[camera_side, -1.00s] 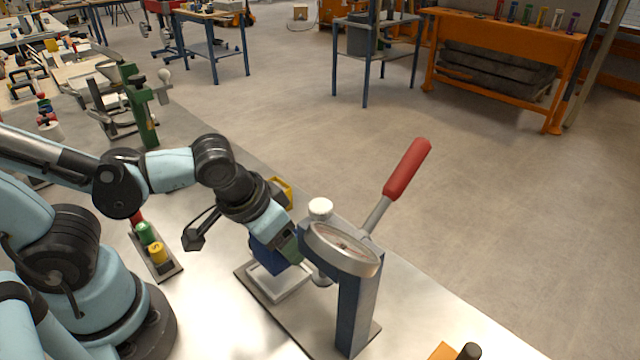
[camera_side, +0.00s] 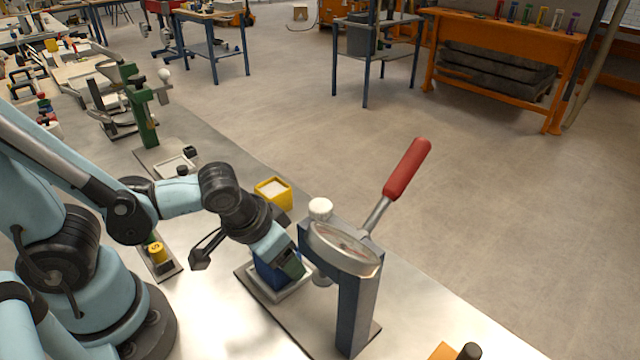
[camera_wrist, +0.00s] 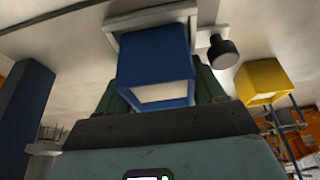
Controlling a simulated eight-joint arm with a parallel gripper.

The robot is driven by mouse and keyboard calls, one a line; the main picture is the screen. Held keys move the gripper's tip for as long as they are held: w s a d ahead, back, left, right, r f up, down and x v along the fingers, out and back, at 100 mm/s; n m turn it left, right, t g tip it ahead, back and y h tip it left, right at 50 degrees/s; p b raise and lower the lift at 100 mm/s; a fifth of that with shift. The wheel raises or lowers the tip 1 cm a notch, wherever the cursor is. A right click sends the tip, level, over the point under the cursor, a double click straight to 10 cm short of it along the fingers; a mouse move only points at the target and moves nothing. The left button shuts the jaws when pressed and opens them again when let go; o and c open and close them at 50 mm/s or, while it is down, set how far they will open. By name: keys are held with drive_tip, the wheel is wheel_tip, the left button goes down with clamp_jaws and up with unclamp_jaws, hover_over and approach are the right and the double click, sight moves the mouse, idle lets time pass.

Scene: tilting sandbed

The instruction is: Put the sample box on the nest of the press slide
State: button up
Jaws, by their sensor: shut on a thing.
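My gripper (camera_side: 288,264) is shut on a blue sample box (camera_side: 268,277), which has a pale open or light-coloured face in the wrist view (camera_wrist: 155,65). Its green fingers flank the box there. The pale square nest (camera_side: 291,292) of the press slide is directly below the box; its rim also shows past the box in the wrist view (camera_wrist: 120,20). The box looks within the nest's outline, at or just above it; I cannot tell whether it is seated. The press (camera_side: 350,310), with a red lever (camera_side: 408,168), stands just right of my gripper.
A yellow box (camera_side: 273,193) stands behind my gripper. A rack with a yellow cylinder (camera_side: 157,252) is at left, partly hidden by my arm. A green device (camera_side: 145,112) stands farther back. An orange item (camera_side: 443,351) is at the front right.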

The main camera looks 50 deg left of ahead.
drive_tip(key=shift+f, duration=0.15)
drive_tip(key=o, duration=1)
drive_tip(key=shift+c, duration=0.2)
drive_tip(key=shift+r, duration=0.2)
drive_tip(key=shift+v, duration=5.9)
drive_tip(key=w+a+t, duration=0.2)
drive_tip(key=w+a, duration=0.5)
drive_tip(key=w, duration=0.1)
drive_tip(key=shift+t, duration=0.3)
drive_tip(key=shift+f, duration=0.1)
